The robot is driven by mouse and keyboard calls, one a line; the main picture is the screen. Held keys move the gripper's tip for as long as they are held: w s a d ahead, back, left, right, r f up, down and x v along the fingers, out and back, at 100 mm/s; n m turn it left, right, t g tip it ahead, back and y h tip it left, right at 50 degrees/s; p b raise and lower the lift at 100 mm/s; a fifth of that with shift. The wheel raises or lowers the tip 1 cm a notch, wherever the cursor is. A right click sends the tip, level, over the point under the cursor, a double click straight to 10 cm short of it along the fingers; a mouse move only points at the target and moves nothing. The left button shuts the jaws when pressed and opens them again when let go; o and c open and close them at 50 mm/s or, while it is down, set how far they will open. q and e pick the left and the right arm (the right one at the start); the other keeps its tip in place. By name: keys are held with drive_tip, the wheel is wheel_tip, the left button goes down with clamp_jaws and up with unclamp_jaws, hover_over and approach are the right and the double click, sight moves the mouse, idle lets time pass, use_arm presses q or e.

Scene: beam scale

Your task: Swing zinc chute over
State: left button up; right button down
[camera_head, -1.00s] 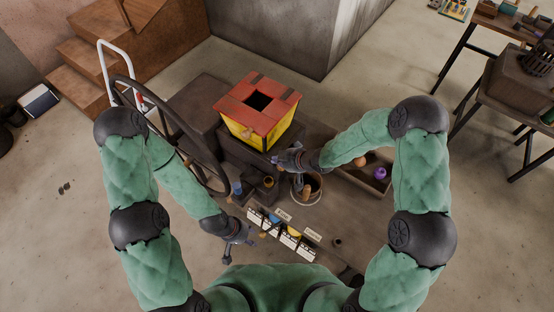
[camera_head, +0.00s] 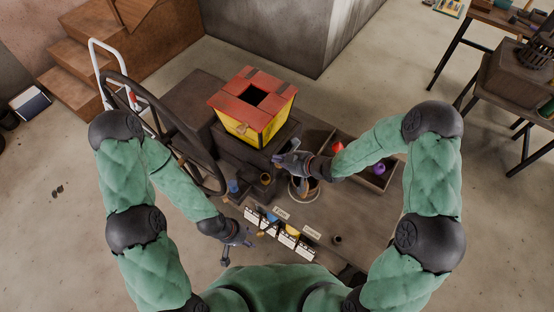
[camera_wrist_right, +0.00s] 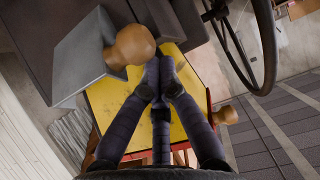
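In the right wrist view a grey metal piece (camera_wrist_right: 80,55), probably the zinc chute, carries a wooden knob (camera_wrist_right: 132,46). I cannot make the chute out clearly in the head view. The box's yellow face lies behind the fingers. My left gripper (camera_head: 236,252) is low near the bench's front edge, fingers spread, empty.
A large dark wheel (camera_head: 160,130) stands left of the box. A bucket (camera_head: 303,190) stands below my right gripper. White cards (camera_head: 285,240) line the bench front. A compartment tray (camera_head: 375,182) with a purple object lies right. Bare bench (camera_head: 345,215) shows at right.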

drive_tip(key=s+d+f+t+y+b, duration=0.2)
drive_tip(key=d+f+b, duration=0.3)
drive_tip(key=b, duration=0.4)
drive_tip(key=shift+s+f+y+b, duration=0.4)
drive_tip(key=shift+s+f+y, duration=0.1)
drive_tip(key=shift+s, duration=0.4)
drive_tip(key=shift+d, duration=0.15)
